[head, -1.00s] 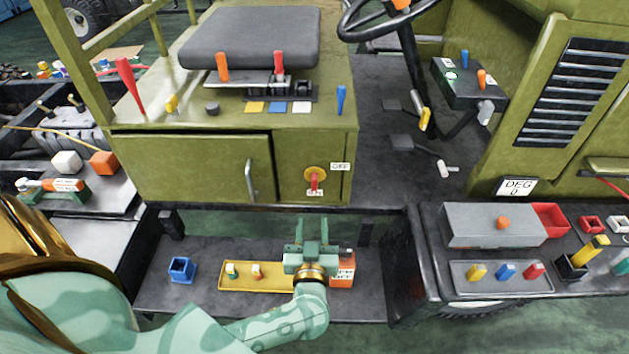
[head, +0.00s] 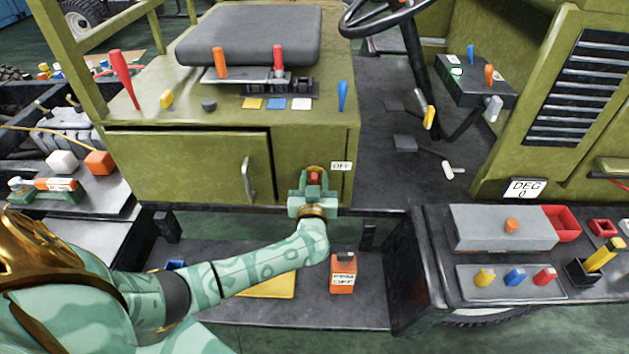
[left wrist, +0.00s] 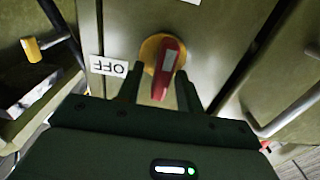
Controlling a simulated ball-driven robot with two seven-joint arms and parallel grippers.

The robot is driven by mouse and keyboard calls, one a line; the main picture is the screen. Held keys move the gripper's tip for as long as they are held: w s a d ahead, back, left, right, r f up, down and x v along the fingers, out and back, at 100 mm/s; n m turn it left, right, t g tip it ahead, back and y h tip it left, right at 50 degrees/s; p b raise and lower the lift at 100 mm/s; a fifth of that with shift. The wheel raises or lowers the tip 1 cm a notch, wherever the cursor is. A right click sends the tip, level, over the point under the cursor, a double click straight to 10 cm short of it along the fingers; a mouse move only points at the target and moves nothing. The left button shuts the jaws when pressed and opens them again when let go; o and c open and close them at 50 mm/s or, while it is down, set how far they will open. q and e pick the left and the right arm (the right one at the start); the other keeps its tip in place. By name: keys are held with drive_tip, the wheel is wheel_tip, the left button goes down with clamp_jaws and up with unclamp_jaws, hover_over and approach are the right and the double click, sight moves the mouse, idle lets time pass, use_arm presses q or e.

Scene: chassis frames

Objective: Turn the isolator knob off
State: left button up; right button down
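The isolator knob has a red handle (left wrist: 166,72) on a round yellow plate (left wrist: 151,50), set in the olive cabinet front below the seat. In the head view its red handle (head: 314,178) shows between my gripper's fingers. An OFF label (head: 341,166) is to the right of the knob; it appears upside down in the left wrist view (left wrist: 108,66). My left gripper (head: 314,184) is in front of the knob with its fingers open, one on each side of the red handle. A gap seems to show, but contact is unclear. My right gripper is not in view.
A cabinet door with a grey handle (head: 248,180) is left of the knob. Below is a dark shelf (head: 220,315) with an orange container (head: 343,272) and a yellow tray (head: 268,286). The steering wheel (head: 385,15) is up right.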

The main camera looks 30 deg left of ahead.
use_arm(q)
clamp_jaws()
drive_tip(key=shift+s+n, duration=0.1)
drive_tip(key=shift+n, duration=0.2)
drive_tip(key=shift+a+n+p, duration=0.1)
drive_tip(key=shift+n+p, duration=0.6)
drive_tip(key=shift+n, duration=0.4)
drive_tip(key=n, duration=0.6)
drive_tip(key=f+n+p, duration=0.1)
drive_tip(key=n, duration=0.2)
drive_tip(key=shift+s+a, duration=0.3)
drive_tip(key=shift+a, duration=0.1)
drive_tip(key=n, duration=0.4)
drive_tip(key=n+b, duration=0.1)
drive_tip(key=shift+s+a+f+n, duration=0.1)
drive_tip(key=shift+f+n, duration=0.3)
drive_tip(key=shift+n, duration=0.3)
